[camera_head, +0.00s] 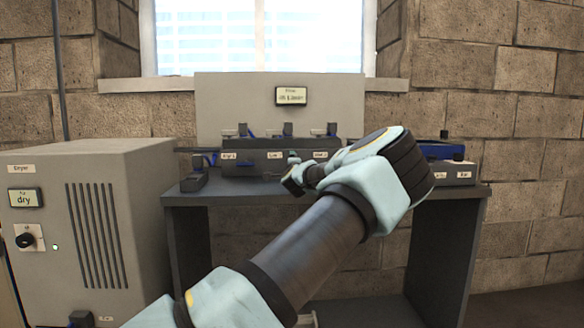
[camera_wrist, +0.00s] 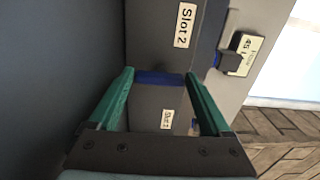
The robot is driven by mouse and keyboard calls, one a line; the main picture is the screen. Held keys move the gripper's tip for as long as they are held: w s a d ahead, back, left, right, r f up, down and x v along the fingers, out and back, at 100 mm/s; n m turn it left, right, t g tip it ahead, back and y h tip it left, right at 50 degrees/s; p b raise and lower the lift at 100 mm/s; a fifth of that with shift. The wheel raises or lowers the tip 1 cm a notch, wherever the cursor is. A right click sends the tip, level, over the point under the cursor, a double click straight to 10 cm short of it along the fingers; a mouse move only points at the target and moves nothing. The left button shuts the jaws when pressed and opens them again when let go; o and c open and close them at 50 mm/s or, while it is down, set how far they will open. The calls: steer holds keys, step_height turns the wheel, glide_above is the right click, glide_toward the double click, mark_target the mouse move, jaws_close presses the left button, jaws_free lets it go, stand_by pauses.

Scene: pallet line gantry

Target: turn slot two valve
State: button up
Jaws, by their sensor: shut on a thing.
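A dark valve block (camera_head: 256,169) with small white labels stands on the bench, with several dark stems on top. In the wrist view my gripper (camera_wrist: 160,75) has its teal fingers at the two ends of a blue bar-like part (camera_wrist: 159,78), shut on it. A "Slot 2" label (camera_wrist: 185,24) is just beyond the fingertips, and a "Slot 1" label (camera_wrist: 167,119) shows between the fingers. I take the blue part to be the slot two valve handle.
The dark bench (camera_head: 185,201) holds a blue and dark unit (camera_head: 442,150) at the right. A grey panel with a small display (camera_head: 291,96) stands behind the block. A grey cabinet (camera_head: 100,215) with a "dry" display and a black knob (camera_head: 25,240) is at the left.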

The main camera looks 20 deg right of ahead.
steer(key=o, duration=1.2)
steer(key=shift+c, duration=0.2)
